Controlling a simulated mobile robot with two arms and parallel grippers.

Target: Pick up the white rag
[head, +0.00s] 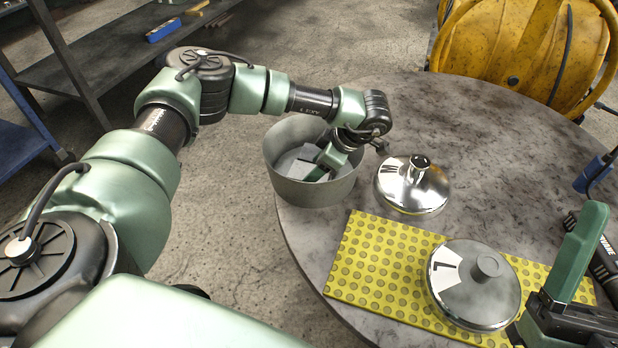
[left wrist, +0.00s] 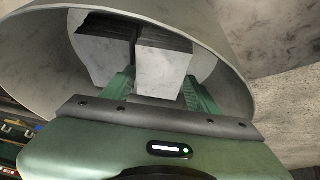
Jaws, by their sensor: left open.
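The white rag (left wrist: 163,62) shows in the left wrist view as a pale, folded piece with dark edges, inside a grey round bin (left wrist: 225,55). Another pale folded piece (left wrist: 100,55) lies to its left. In the head view the bin (head: 312,190) stands at the table's left edge, and pale cloth (head: 290,163) shows inside. My left gripper (left wrist: 158,90) reaches down into the bin, open, with its green fingers toward the two sides of the rag; contact is not clear. My right gripper (head: 562,285) is at the lower right, partly cut off.
A shiny lid marked M (head: 400,190) stands right of the bin. A duller lid marked L (head: 465,295) sits on a yellow dotted mat (head: 375,260). A blue-and-black tool (head: 597,172) lies at the right. A yellow reel (head: 520,45) stands behind the round table (head: 480,125).

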